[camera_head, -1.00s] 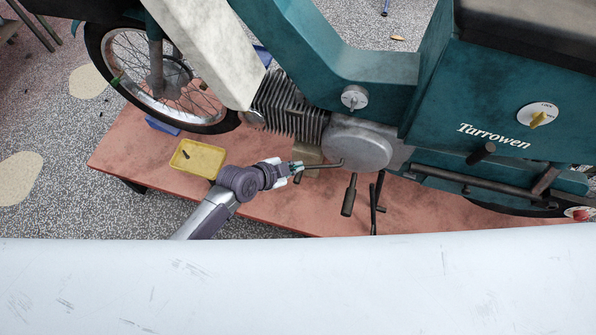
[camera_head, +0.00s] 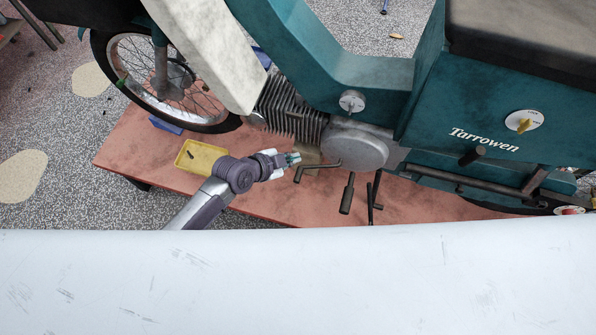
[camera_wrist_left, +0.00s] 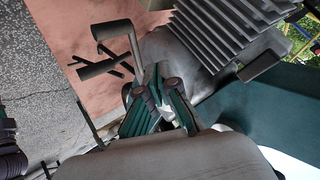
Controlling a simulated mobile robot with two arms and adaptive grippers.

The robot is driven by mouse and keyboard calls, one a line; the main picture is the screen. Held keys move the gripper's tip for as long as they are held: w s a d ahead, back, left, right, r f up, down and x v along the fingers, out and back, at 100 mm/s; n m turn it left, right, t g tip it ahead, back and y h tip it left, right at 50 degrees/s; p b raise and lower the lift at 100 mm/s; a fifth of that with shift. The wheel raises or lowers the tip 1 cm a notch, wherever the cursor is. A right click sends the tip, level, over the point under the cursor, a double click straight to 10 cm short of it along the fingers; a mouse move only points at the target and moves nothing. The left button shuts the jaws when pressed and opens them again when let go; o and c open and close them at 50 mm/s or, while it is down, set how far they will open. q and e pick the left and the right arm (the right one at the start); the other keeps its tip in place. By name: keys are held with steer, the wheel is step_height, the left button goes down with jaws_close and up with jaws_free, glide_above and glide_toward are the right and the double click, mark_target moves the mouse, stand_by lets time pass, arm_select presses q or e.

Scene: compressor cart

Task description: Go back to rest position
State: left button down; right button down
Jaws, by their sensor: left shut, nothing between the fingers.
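My left gripper (camera_head: 292,159) is in the middle of the head view, beside the engine of a teal moped (camera_head: 390,80). Its fingers are shut with nothing between them. In the left wrist view the closed fingertips (camera_wrist_left: 160,75) point toward the grey engine case (camera_wrist_left: 175,55). A bent dark lever (camera_head: 318,167) on the engine lies just right of the fingertips in the head view. It also shows in the left wrist view (camera_wrist_left: 118,42). I cannot tell whether the fingers touch it. My right gripper is not in view.
The moped stands on a reddish platform (camera_head: 130,150). A yellow tray (camera_head: 200,155) with a small dark item sits left of my gripper. Engine fins (camera_head: 290,108), a pedal (camera_head: 347,195) and a foot bar (camera_head: 470,188) are close by. Speckled floor is open at the left.

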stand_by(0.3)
arm_select(q)
steer(key=s+a+f+n+g+y, duration=0.1)
steer(key=s+a+f+n+y, duration=0.15)
steer(key=s+a+f, duration=0.35)
steer(key=s+a+f+n+y, duration=0.1)
steer(key=s+a+f+n, duration=0.25)
steer(key=f, duration=0.45)
steer(key=s+a+f+n+g+y, duration=0.1)
steer(key=s+a+f+n+y, duration=0.2)
steer(key=a+f, duration=0.4)
steer(key=s+a+f+n+g, duration=0.1)
steer(key=s+a+f, duration=0.1)
steer(key=s, duration=0.7)
steer(key=s+a+f+n+g+y+p, duration=0.1)
steer(key=s+f, duration=0.3)
steer(key=s, duration=0.4)
steer(key=s+a+f+n+g, duration=0.1)
steer(key=s+a+f+n, duration=0.2)
steer(key=s, duration=0.6)
steer(key=shift+s+a+f+g, duration=0.25)
steer(key=shift+s+f+g, duration=0.05)
steer(key=shift+s, duration=0.05)
steer(key=c, duration=1.9)
jaws_free()
steer(key=shift+w, duration=0.1)
